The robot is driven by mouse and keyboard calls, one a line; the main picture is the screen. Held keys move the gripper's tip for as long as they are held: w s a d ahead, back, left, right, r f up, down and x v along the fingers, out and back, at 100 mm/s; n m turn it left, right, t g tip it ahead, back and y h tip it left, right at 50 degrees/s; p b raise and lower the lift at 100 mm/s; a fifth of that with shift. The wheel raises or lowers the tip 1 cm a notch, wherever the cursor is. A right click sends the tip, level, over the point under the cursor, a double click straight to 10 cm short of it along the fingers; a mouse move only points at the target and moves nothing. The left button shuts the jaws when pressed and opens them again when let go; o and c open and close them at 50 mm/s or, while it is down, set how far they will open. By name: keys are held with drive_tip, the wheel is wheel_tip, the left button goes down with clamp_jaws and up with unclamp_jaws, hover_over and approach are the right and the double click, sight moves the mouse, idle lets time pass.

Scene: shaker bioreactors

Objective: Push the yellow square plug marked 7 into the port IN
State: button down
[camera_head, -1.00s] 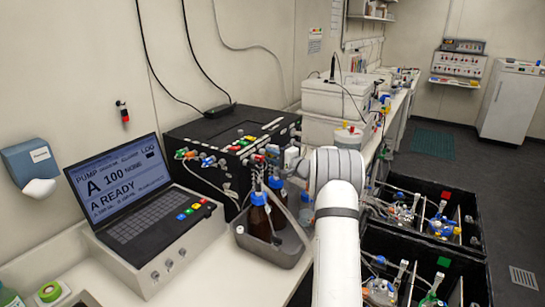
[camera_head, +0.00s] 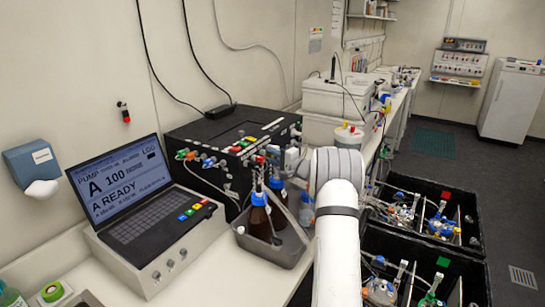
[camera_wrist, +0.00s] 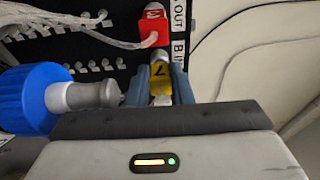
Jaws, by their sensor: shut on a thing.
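In the wrist view the yellow plug marked 7 (camera_wrist: 160,71) sits between the two blue-grey fingers of my gripper (camera_wrist: 160,84), which are shut on it. It points at the black panel, just below a red square plug (camera_wrist: 153,30) in the panel. A white label strip (camera_wrist: 179,48) beside them reads OUT, then B IN. The port IN itself is hidden behind the plug and fingers, so I cannot tell how far the plug is seated. In the head view my gripper (camera_head: 292,160) is at the right end of the black pump box (camera_head: 190,136); the plug is not distinguishable there.
A blue-capped bottle (camera_wrist: 32,98) with a grey fitting is close left of my fingers. Clear tubes (camera_wrist: 65,22) run across the panel. In the head view, brown bottles (camera_head: 260,220) stand in a grey tray (camera_head: 288,259), near a laptop (camera_head: 120,190).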

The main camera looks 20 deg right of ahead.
drive_tip(key=shift+w+a+p, duration=0.3)
drive_tip(key=shift+w+p, duration=0.1)
drive_tip(key=shift+p, duration=0.05)
idle(0.3)
drive_tip(key=c, duration=1.2)
unclamp_jaws()
drive_tip(key=shift+s, duration=0.1)
drive_tip(key=shift+f, duration=0.1)
drive_tip(key=shift+f, duration=0.1)
